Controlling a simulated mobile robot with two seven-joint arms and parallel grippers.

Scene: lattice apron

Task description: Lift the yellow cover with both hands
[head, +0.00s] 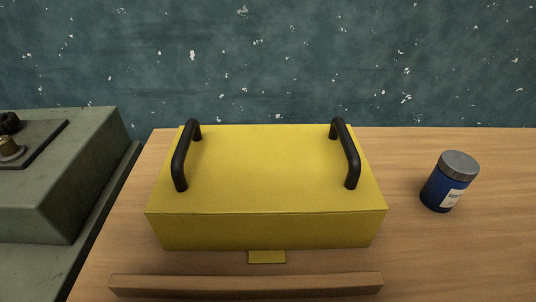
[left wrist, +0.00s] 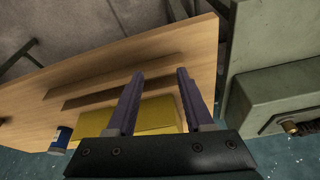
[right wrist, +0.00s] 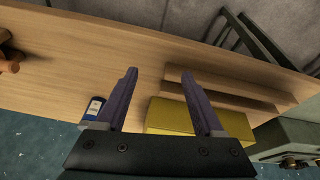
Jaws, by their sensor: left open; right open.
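The yellow cover (head: 266,172) is a box shape resting on the wooden table, with a small yellow tab (head: 267,257) at its front. It has a black left handle (head: 181,158) and a black right handle (head: 350,156) on top. Neither gripper shows in the head view. My left gripper (left wrist: 160,75) is open and empty in the left wrist view, with part of the cover (left wrist: 150,117) beyond its fingers. My right gripper (right wrist: 161,74) is open and empty in the right wrist view, with the cover (right wrist: 180,117) beyond its right finger. The handles are hidden in both wrist views.
A blue jar with a grey lid (head: 448,182) stands right of the cover. A wooden bar (head: 246,285) lies along the front of the table (head: 420,255). A green machine housing (head: 70,185) stands at the left. A speckled teal wall (head: 300,60) is behind.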

